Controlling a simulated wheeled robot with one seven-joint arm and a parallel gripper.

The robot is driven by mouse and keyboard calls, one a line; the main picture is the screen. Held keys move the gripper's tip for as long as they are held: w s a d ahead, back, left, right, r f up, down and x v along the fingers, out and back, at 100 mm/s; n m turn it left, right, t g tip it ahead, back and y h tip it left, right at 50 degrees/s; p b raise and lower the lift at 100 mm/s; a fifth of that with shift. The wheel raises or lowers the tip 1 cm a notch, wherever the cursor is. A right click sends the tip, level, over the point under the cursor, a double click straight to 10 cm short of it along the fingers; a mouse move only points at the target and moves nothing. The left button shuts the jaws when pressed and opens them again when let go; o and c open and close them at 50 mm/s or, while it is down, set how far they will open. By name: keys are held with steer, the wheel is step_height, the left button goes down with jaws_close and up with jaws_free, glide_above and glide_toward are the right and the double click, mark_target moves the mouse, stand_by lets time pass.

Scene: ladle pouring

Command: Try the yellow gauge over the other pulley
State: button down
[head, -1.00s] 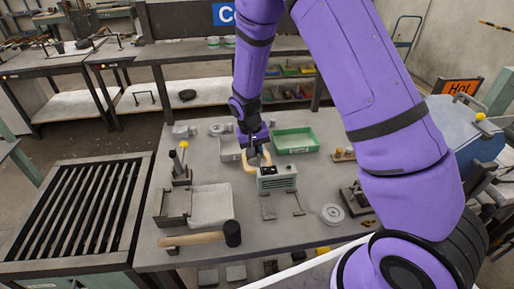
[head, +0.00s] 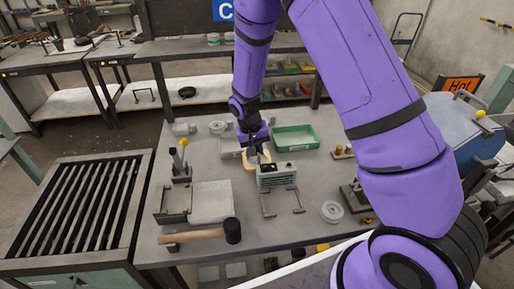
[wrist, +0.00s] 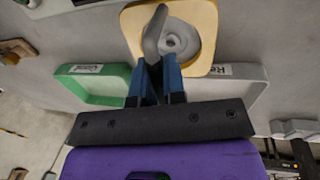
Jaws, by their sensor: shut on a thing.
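My gripper (wrist: 155,85) is shut on the yellow gauge (wrist: 135,30), a flat plate with a large round opening. In the wrist view a grey pulley (wrist: 180,42) shows inside that opening. I cannot tell whether the gauge is around the pulley or just above it. In the head view the gauge (head: 249,163) is under my gripper (head: 254,148), left of the grey-green box, and the pulley within it is hidden. Another grey pulley (head: 332,211) lies on the table at the right. A round grey part like a pulley (head: 218,127) lies at the back.
A green tray (head: 312,147) labelled "Good" and a grey tray (wrist: 245,88) with a partly hidden label flank the gripper. The grey-green box (head: 277,176) stands close to the gauge. A mallet (head: 195,237), a pale tray (head: 212,202) and a stand (head: 181,165) are at the left.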

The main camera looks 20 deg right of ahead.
steer(key=c, duration=1.1)
jaws_free()
steer(key=shift+r, duration=0.1)
step_height(320, 180, up, 10)
steer(key=a, duration=0.2)
steer(key=shift+w+r, duration=0.2)
steer(key=shift+w, duration=0.05)
